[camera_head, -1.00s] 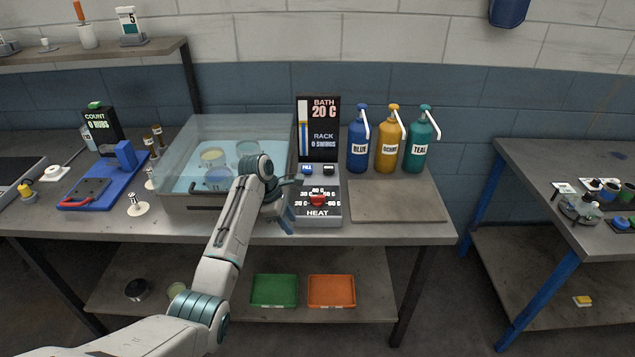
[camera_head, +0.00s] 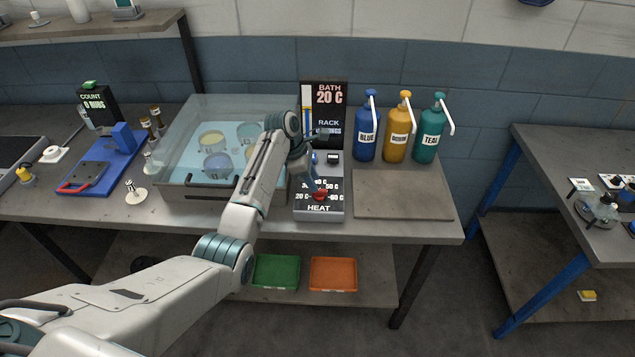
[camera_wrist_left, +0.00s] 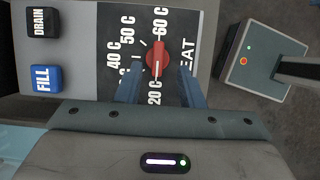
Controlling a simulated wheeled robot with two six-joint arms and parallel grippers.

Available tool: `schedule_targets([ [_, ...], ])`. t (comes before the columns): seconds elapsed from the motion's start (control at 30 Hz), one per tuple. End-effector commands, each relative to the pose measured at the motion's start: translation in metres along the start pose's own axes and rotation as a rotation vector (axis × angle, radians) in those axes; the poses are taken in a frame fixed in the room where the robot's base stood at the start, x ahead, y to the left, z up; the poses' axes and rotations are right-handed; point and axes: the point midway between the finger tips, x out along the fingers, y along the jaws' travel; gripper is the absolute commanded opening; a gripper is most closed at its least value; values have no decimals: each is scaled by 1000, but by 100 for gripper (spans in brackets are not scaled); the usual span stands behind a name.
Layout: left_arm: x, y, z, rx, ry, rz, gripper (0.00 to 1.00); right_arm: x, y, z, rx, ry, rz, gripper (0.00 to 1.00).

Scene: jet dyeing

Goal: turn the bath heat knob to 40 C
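The red heat knob (camera_head: 320,195) sits on the sloped HEAT panel (camera_head: 318,214) below the display tower. It shows in the wrist view (camera_wrist_left: 158,58), with a white line aimed roughly at the 20 C mark. Marks from 20 C to 60 C surround it. The bath display (camera_head: 326,95) reads 20 C. My left gripper (camera_head: 314,188) is over the panel, and its blue fingers (camera_wrist_left: 159,78) are apart, one on either side of the knob's near part. I cannot tell whether they touch it. My right gripper is not in view.
The FILL button (camera_wrist_left: 41,78) and DRAIN button (camera_wrist_left: 43,22) are beside the dial. The clear bath tank (camera_head: 180,150) stands left of the panel. Blue (camera_head: 366,140), ochre (camera_head: 397,140) and teal (camera_head: 428,140) pump bottles stand behind a bare board (camera_head: 400,200).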

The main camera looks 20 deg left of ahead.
Motion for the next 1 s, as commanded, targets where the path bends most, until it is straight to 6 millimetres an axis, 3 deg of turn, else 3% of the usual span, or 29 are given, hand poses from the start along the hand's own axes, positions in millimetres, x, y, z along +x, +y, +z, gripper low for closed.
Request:
schedule_targets([
  [0.23, 32, 0, 1, 0, -1, -2, 35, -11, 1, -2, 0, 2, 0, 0],
  [0.6, 39, 0, 0, 1, 0, 1, 35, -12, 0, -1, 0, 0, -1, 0],
  [0.8, 39, 0, 0, 1, 0, 1, 0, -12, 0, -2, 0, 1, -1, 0],
  [1.0, 38, 0, 0, 4, 0, 0, 0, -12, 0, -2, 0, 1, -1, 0],
])
